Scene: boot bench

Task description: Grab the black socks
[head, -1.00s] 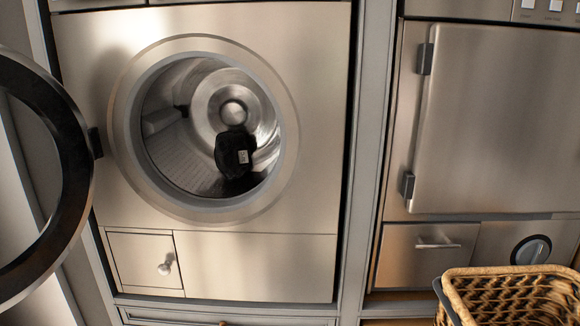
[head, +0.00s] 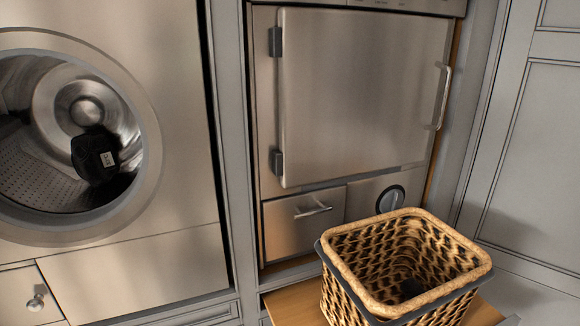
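The black socks (head: 95,155) show as a dark bundle with a small pale label inside the open drum of the washing machine (head: 175,215) at the left. They rest low in the metal drum, near its back. A small dark patch (head: 411,287) shows at the bottom of the wicker basket (head: 337,271) at the lower right; I cannot tell what it is. Neither of my grippers is in view.
A closed steel appliance door (head: 362,95) with a handle at its right stands in the middle. Below it are a small drawer (head: 303,218) and a round knob (head: 390,199). The basket stands on a wooden surface (head: 290,305). A grey panelled wall (head: 530,150) closes the right side.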

